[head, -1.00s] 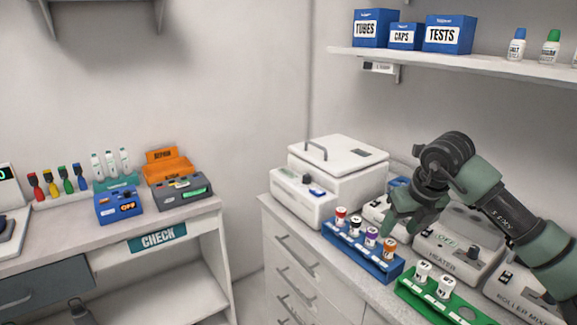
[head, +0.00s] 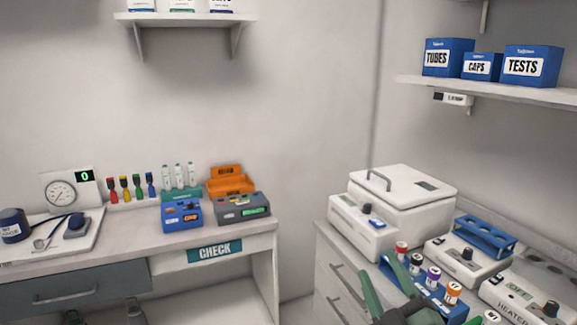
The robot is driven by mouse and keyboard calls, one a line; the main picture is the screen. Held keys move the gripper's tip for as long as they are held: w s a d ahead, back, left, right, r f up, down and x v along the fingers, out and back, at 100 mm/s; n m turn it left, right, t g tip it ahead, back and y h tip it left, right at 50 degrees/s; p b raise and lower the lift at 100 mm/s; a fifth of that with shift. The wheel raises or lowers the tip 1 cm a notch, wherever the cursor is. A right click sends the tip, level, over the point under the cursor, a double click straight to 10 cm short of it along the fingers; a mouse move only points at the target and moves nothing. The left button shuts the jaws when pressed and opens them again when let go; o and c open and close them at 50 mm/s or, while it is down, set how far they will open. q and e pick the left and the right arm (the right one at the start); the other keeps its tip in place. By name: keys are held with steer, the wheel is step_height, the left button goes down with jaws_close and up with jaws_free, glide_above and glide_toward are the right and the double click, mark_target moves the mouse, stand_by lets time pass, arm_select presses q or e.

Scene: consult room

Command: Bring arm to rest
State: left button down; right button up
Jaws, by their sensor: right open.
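My right gripper (head: 380,270) is at the bottom edge, right of centre. Its two green fingers point up and stand apart, with nothing seen between them. In the picture it covers part of the blue rack (head: 457,312) that holds tubes with coloured caps. I cannot tell whether the gripper touches the rack. Most of the right arm is outside the picture. My left gripper is not in view.
The left desk (head: 120,248) carries a gauge (head: 68,192), a blue box (head: 182,216) and an orange bin (head: 231,183).

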steer(key=s+d+f+m+g+h, duration=0.3)
steer(key=s+f+m+g, duration=0.1)
steer(key=f, duration=0.5)
steer(key=s+d+f+m+g+h, duration=0.2)
steer(key=s+d+f+m+g, duration=0.15)
steer(key=f, duration=0.55)
steer(key=s+a+f+m+g+y, duration=0.15)
steer(key=s+f+g, duration=0.4)
steer(key=s, duration=0.55)
steer(key=s+a+f+m+g, duration=0.15)
steer(key=s+f+g, duration=0.25)
steer(key=s+f, duration=0.5)
steer(key=s+f+g, duration=0.2)
steer(key=s+f, duration=0.1)
steer(key=f, duration=2.2)
steer(key=s+d+f+n, duration=0.1)
steer(key=s+d+f, duration=0.1)
steer(key=s+f, duration=1.3)
steer(key=shift+s+d+g, duration=0.25)
steer(key=shift+s+g, duration=0.15)
steer(key=shift+s, duration=0.4)
